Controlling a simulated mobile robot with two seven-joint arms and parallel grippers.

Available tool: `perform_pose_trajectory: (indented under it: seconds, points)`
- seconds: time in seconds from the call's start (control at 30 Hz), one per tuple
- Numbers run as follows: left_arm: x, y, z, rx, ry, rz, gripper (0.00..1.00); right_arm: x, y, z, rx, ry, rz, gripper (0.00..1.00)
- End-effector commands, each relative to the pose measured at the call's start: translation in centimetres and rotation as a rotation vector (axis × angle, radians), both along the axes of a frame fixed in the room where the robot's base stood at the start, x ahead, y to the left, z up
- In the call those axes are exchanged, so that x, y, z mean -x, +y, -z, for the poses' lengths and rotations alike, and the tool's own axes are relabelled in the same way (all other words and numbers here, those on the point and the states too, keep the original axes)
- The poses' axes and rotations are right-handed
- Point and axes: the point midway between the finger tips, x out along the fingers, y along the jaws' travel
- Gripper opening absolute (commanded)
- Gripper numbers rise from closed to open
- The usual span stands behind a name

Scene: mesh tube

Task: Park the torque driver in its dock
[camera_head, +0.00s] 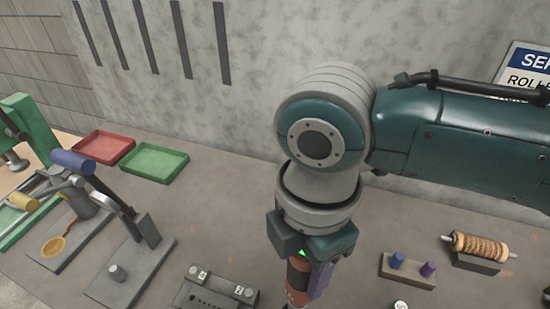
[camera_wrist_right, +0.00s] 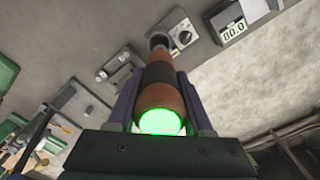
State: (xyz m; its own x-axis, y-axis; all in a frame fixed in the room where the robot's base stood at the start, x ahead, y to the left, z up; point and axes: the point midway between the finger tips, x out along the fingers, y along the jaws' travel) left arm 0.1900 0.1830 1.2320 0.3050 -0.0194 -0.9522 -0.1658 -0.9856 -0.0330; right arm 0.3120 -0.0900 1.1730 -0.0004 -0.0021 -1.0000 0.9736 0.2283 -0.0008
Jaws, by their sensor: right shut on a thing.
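The torque driver (camera_head: 297,278) is orange-brown with a black band. My right gripper (camera_head: 306,288) is shut on it, seen at the bottom middle of the head view. In the right wrist view the driver (camera_wrist_right: 160,97) lies between the two fingers, its green-lit end near the camera and its far end pointing away towards the bench. A grey round part (camera_wrist_right: 159,40) shows at that far end; I cannot tell whether it is the driver's nose or a dock. No dock can be made out for certain. My left gripper is not in view.
A dark block with holes and knobs (camera_head: 214,289) stands left of the driver. A peg block (camera_head: 408,271) and a wound roller (camera_head: 478,247) are at right. Red (camera_head: 106,147) and green (camera_head: 154,162) trays and lever fixtures are at left. The wrist view shows an 80.0 display (camera_wrist_right: 233,31).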

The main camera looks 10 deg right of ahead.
Motion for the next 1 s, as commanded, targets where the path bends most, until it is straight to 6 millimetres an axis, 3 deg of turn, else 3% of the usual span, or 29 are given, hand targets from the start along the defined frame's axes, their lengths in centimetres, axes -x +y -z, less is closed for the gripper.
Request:
perform_pose_trajectory:
  seconds: [0.6, 1.0]
  points:
    - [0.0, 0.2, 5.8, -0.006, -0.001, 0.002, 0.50, -0.1, 0.0, 5.2, -0.002, -0.004, 0.001, 0.00]
    - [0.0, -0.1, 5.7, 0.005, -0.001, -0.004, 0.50, -0.1, 0.0, 5.8, -0.001, -0.002, 0.000, 0.00]
